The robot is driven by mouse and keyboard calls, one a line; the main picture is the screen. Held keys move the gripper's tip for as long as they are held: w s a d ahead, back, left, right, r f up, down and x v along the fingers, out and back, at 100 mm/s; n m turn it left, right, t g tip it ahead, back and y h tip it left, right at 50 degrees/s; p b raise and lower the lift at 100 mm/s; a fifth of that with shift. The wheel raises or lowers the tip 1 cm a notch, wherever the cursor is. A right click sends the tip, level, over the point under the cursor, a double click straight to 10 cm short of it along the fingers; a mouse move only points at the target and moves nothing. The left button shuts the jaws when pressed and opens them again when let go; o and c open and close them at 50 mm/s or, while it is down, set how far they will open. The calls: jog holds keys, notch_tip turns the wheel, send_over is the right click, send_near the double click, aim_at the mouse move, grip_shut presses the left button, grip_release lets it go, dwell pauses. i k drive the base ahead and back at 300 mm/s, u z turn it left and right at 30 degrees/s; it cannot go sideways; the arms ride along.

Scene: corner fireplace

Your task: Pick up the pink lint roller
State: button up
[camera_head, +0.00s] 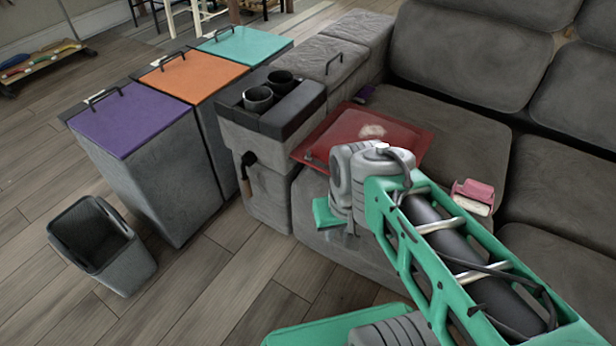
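A small pink object with a pale, whitish part (473,197) lies on the grey sofa seat, right of my arm's grey joint. It is probably the pink lint roller, but it is too small to be sure. My green and grey arm reaches from the lower right over the sofa, and its upper link passes just below and left of the pink object. I cannot make out my gripper's fingers in this view.
A red cushion or tray (335,135) lies on the sofa behind my arm joint. A console with two dark cups (259,98), bins with purple, orange and teal lids (135,115), and an open grey bin (130,268) stand left. Wooden floor is clear at lower left.

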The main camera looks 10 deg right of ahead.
aim_at(474, 196)
jog(key=z, duration=1.5)
